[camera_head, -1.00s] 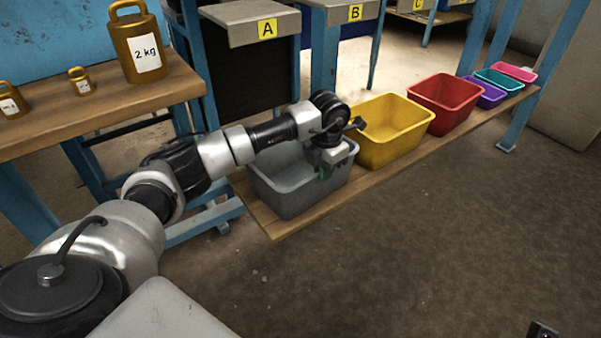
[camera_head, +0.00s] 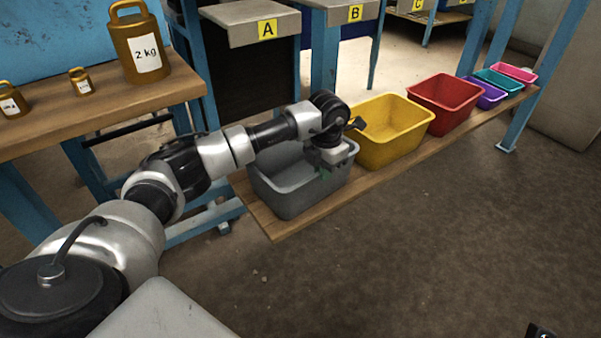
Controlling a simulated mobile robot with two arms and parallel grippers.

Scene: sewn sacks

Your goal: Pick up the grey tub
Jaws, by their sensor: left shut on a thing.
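The grey tub (camera_head: 293,198) stands upright on the near end of a low wooden shelf, left of the yellow tub. My left arm reaches over it from the left. My left gripper (camera_head: 323,172) points down at the tub's right-hand near rim and is shut on that rim. The fingertips are small and partly hidden against the tub wall. The arm hides part of the tub's far rim. Of my right arm only a small dark piece shows at the bottom right edge; its gripper cannot be made out.
A yellow tub (camera_head: 388,138) stands close beside the grey tub, then red (camera_head: 445,104), purple (camera_head: 485,95), teal (camera_head: 498,80) and pink (camera_head: 514,73) ones along the shelf (camera_head: 290,231). A wooden bench (camera_head: 95,112) with brass weights is at left. The floor at right is clear.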

